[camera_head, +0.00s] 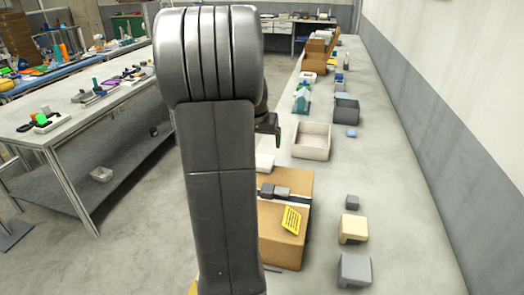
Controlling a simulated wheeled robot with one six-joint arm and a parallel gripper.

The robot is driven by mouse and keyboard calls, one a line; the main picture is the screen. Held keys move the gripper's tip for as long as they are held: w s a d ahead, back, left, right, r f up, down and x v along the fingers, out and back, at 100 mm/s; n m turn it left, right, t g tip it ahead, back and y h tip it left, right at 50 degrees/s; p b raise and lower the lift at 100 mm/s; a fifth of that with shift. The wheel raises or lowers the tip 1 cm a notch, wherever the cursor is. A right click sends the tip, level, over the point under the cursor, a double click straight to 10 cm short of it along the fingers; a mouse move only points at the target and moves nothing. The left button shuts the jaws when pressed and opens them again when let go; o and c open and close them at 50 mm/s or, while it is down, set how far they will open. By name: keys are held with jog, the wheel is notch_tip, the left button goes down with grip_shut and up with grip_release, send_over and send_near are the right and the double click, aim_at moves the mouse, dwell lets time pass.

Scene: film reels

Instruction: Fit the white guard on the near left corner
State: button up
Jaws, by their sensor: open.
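A cardboard box (295,188) with a dark strap band and a yellow label (291,220) stands on the grey bench. My arm covers its left side, so its near left corner is hidden. A white piece (265,161) shows partly just beyond the box, beside my arm; I cannot tell whether it is the white guard. My gripper (276,136) shows only in part past the arm, above the far side of the box. It is open, and I see nothing held in it.
Right of the box lie a small grey block (352,202), a beige block (353,229) and a grey block (355,270). An empty pale bin (311,141) and a grey bin (346,110) stand farther back. The bench's right strip is clear along the wall.

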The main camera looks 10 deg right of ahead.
jog(key=shift+v, duration=1.4)
